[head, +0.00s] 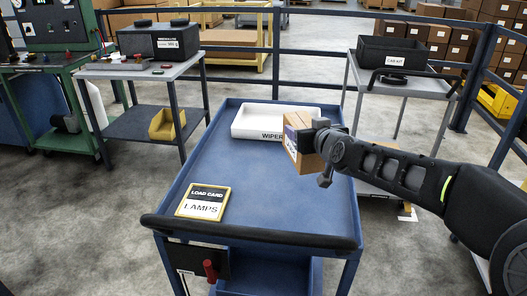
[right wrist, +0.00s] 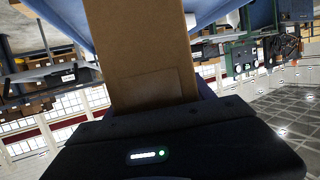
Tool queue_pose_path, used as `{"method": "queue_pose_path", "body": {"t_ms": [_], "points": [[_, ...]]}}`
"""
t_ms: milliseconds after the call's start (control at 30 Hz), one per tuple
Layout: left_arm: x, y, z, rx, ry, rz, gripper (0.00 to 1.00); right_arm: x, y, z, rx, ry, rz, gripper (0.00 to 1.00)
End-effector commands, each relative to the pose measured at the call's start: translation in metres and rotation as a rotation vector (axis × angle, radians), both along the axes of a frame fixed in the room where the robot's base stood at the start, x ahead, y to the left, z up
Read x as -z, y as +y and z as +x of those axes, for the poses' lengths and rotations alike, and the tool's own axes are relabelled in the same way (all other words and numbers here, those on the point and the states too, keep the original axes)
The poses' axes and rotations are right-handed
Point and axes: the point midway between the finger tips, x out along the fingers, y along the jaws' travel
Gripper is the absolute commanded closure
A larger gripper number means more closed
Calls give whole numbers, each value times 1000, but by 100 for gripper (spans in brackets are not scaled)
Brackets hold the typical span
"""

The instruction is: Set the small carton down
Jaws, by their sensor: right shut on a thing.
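In the right wrist view the carton (right wrist: 143,55) fills the upper middle, in front of the dark gripper body. I cannot tell whether the carton touches the trolley top. It overlaps the right end of the white WIPER tray (head: 262,121) in the picture. My left gripper is not in view.
A yellow-edged load card reading LAMPS (head: 203,202) lies at the trolley's front left. The trolley's middle is clear, with a dark handle (head: 250,231) along its front. A side table with a CAB KIT bin (head: 393,62) stands behind right; a grey bench (head: 140,70) stands left.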

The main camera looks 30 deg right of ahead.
Motion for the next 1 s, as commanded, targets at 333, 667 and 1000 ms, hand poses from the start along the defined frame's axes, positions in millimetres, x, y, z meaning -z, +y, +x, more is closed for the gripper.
{"method": "queue_pose_path", "body": {"t_ms": [333,667,1000], "points": [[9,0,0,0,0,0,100,15,1,0,-1,-2,0,98],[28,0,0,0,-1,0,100,62,0,1,0,-3,-1,98],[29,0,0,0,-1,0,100,64,0,0,1,-3,-1,98]]}}
